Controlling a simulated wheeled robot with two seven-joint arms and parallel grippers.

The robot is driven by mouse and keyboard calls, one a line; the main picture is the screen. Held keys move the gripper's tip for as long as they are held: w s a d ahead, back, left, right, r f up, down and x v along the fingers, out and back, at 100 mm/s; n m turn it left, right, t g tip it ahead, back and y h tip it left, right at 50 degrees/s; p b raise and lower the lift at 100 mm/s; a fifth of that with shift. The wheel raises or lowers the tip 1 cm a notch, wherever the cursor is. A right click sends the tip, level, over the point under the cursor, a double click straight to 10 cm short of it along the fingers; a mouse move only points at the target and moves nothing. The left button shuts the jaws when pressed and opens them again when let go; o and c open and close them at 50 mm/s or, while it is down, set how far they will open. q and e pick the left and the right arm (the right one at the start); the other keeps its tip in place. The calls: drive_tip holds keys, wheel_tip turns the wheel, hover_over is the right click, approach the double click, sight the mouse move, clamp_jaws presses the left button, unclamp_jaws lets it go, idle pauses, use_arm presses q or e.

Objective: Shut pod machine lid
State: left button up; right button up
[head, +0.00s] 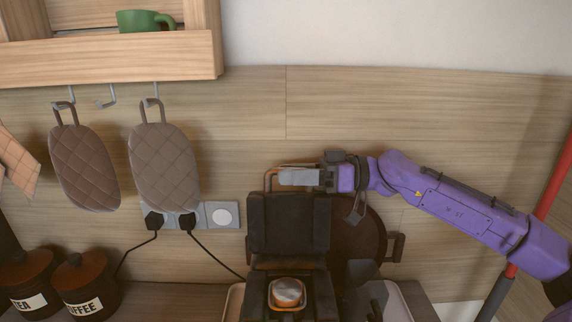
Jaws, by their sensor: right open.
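The dark pod machine (258,285) stands on the counter at the bottom centre. Its lid (287,225) is raised and stands upright at the back. A round pod or pod holder (287,293) with a copper-coloured rim shows in the opening below. My right gripper (318,198) is open at the top edge of the lid. One grey finger lies above the lid near a copper-coloured handle (269,180), and the other hangs beside the lid's right edge. I cannot tell whether either finger touches the lid. My left gripper is out of view.
A dark round pan or tray (361,235) stands behind the machine. Brown tea (25,275) and coffee (85,283) canisters are at the lower left. Two quilted mitts (85,170) hang from hooks. Plugs and cords (210,254) run from wall sockets towards the machine.

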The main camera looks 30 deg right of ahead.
drive_tip(key=shift+w+a, duration=0.2)
drive_tip(key=shift+a, duration=0.35)
drive_tip(key=shift+s+d, duration=0.1)
drive_tip(key=shift+s, duration=0.05)
clamp_jaws()
